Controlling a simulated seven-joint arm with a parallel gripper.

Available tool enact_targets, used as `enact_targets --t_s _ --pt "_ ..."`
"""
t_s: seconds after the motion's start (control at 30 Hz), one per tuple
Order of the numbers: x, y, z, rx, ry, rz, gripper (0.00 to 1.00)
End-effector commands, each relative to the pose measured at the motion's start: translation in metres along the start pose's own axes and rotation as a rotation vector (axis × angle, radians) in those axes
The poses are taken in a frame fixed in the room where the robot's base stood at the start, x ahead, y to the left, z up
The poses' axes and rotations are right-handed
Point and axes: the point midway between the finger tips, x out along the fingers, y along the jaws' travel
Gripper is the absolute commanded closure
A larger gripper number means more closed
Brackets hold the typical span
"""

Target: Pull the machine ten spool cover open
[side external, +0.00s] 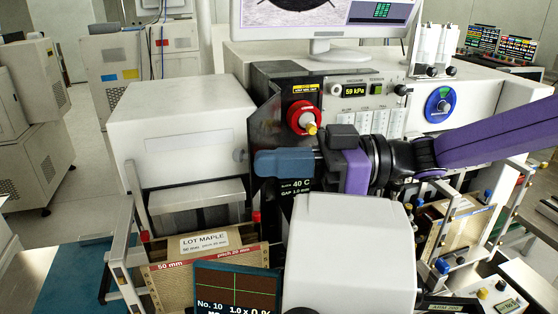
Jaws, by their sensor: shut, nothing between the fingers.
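My gripper (262,163) comes in from the right on a purple arm, with its blue-grey fingers pointing left. The fingers are shut and empty. A large cream-white box-shaped cover (183,115) stands left of the fingertips; it looks like the spool cover, though no label on it confirms this. A small grey round knob (240,155) is on its right side, just left of the fingertips. I cannot tell whether the fingers touch it. The cover looks closed. A dark screen (237,291) at the bottom reads "No. 10".
A white rounded housing (348,245) stands in front, below my gripper. A red knob (304,117) sits on the black panel behind the fingers. A monitor (325,25) is at the back. Metal-framed magazine racks stand at left (170,285) and right (452,230).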

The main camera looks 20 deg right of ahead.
Motion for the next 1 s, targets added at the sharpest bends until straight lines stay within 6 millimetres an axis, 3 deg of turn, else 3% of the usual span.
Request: enact_targets --t_s 0.37,1.0 --pt "-0.010 -0.003 -0.001 -0.001 0.000 0.002 1.00" --pt "-0.106 -0.041 -0.001 -0.003 0.001 0.004 1.00"
